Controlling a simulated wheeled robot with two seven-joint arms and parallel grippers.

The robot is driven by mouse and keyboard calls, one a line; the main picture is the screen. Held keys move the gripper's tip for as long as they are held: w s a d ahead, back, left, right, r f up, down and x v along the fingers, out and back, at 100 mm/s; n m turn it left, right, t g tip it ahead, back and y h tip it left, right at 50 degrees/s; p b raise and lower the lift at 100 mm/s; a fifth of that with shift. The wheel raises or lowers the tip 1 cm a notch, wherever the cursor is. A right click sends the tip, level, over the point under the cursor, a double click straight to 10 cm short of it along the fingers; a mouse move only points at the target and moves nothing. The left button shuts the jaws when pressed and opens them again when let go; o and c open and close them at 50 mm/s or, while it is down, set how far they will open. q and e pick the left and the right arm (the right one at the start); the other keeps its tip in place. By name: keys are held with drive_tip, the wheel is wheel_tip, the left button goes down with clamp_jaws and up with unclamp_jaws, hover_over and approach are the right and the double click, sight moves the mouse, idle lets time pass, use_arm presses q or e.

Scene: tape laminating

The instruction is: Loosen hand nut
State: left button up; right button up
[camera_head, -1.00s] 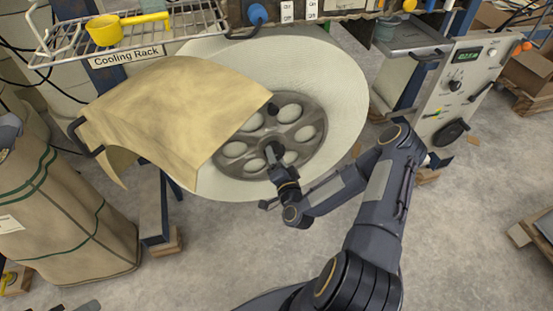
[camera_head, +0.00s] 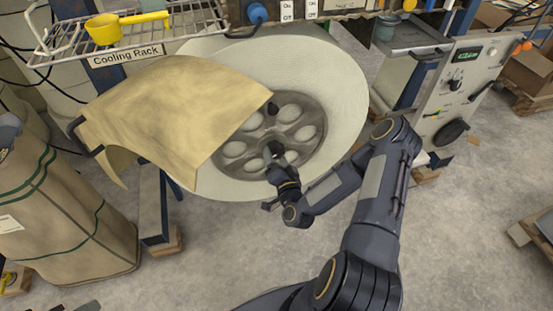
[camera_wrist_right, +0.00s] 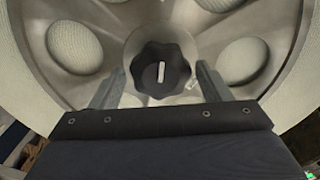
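The hand nut (camera_wrist_right: 160,68) is a black lobed knob with a white mark on its face, at the centre of the metal hub (camera_wrist_right: 105,18) in the right wrist view. My right gripper (camera_wrist_right: 158,85) is open. Its two fingers stand to the left and right of the nut's lower part, with a visible gap on each side, and I see no contact. In the head view the right gripper (camera_head: 279,167) is at the hub's middle, just below the dark nut (camera_head: 273,149). I cannot make out my left gripper.
The hub sits in a large pale roll (camera_head: 335,85). A tan sheet (camera_head: 165,110) drapes over the roll's left part. A cooling rack (camera_head: 190,20) with a yellow scoop (camera_head: 105,30) is above left. A control panel (camera_head: 460,85) stands at right. The floor below is partly clear.

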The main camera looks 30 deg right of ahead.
drive_tip(key=shift+o, duration=0.8)
drive_tip(key=p+v, duration=0.1)
drive_tip(key=v, duration=0.6)
drive_tip(key=shift+s, duration=0.4)
drive_tip(key=shift+a, duration=0.1)
